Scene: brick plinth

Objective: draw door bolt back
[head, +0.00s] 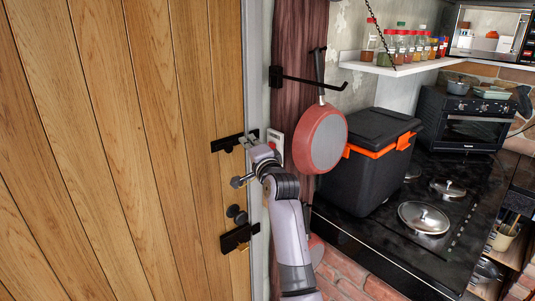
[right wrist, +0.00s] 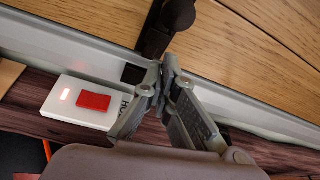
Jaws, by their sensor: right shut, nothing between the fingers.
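The wooden plank door (head: 150,130) fills the left of the head view. A black bolt (head: 226,144) is mounted high near its right edge; a black bar with a rounded end also shows at the top of the right wrist view (right wrist: 165,28). My right gripper (head: 252,143) is at the right end of this bolt, beside the door frame. In the right wrist view its fingertips (right wrist: 166,72) are together, with nothing visible between them, just below the bar's end. I cannot tell whether they touch it. A dark square opening (right wrist: 133,74) is in the pale frame. My left gripper is out of view.
A second black fitting (head: 236,238) and dark round knob (head: 235,213) are lower on the door. A white switch plate with red button (right wrist: 93,102) is beside the frame. A red pan (head: 320,138) hangs close right of my arm; a black box (head: 368,160) stands beyond.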

